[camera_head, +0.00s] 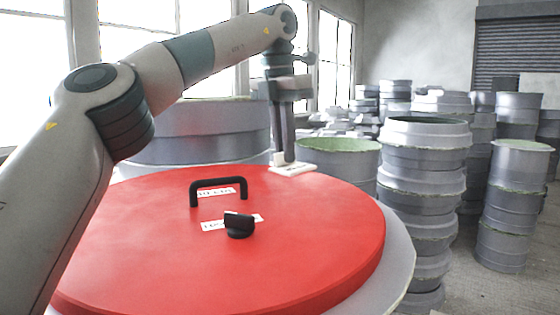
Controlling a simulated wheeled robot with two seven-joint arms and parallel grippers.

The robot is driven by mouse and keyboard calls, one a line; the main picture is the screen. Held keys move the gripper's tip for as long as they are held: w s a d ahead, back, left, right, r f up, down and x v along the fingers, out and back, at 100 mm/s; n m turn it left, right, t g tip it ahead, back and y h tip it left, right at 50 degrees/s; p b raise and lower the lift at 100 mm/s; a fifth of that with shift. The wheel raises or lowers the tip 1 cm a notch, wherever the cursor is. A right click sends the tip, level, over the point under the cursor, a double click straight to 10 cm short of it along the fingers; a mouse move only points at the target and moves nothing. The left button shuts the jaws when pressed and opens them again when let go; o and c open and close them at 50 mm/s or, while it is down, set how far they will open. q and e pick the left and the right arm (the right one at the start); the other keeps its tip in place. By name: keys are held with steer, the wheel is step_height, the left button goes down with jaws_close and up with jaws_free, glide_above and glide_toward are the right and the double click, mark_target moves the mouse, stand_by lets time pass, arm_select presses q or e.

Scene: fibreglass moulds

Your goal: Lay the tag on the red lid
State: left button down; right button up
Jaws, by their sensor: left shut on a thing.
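The red lid (310,240) is a wide round disc with a black handle (217,184) and a black knob (239,226) on top. White labels with dark print lie by the handle and the knob. My left gripper (284,160) points down at the lid's far edge and is shut on the tag (296,169), a small flat white piece. The tag is at or just above the lid's surface; I cannot tell if it touches. My right gripper is not in view.
A pale rim (400,262) shows under the lid's right side. Grey moulds (428,160) stand in tall stacks to the right, and a large grey mould (205,130) stands behind the lid. The lid's right part is clear.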

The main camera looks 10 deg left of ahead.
arm_select(q)
steer(key=shift+w+a+f, duration=0.55)
steer(key=shift+w+a, duration=0.1)
steer(key=shift+a, duration=0.05)
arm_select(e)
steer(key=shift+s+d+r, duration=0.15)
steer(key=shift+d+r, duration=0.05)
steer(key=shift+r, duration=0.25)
arm_select(q)
steer(key=shift+s+d, duration=0.1)
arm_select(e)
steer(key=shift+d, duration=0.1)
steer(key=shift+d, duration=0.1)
arm_select(q)
steer(key=shift+f+p, duration=0.2)
steer(key=shift+p, duration=0.1)
steer(key=shift+f+p, duration=0.65)
steer(key=shift+f, duration=1.1)
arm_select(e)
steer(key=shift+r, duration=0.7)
arm_select(q)
steer(key=shift+f, duration=0.1)
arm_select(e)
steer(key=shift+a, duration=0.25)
